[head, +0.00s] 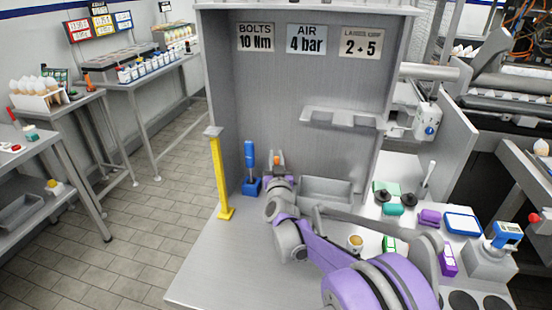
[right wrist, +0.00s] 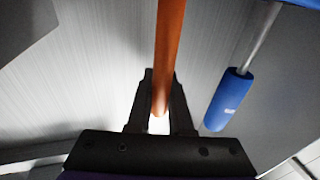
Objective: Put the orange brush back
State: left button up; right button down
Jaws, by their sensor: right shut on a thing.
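The orange brush shows as an orange handle (right wrist: 169,45) in the right wrist view, running from the top edge down between my fingers. My right gripper (right wrist: 159,95) is shut on it. In the head view, only a small orange part of the brush (head: 277,158) shows above my right gripper (head: 277,172), close to the back panel. The rest is hidden by my purple arm, and I cannot tell whether its lower end touches anything. My left gripper is not in view.
A yellow post (head: 219,178) stands at the bench's left edge. A grey tray (head: 326,190) lies right of the gripper, below a shelf (head: 342,117). The right side holds purple boxes (head: 429,217) and other items. The bench's front left (head: 215,275) is clear.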

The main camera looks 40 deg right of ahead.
jog(key=shift+f, duration=0.1)
jog(key=c, duration=0.8)
grip_release()
jog(key=shift+s+a+r, duration=0.15)
jog(key=shift+s+r, duration=0.05)
jog(key=v, duration=1.1)
jog(key=shift+s+a+f+b, duration=0.1)
jog(key=shift+s+a+b, duration=0.05)
jog(key=shift+s+b, duration=0.15)
jog(key=shift+w, duration=0.1)
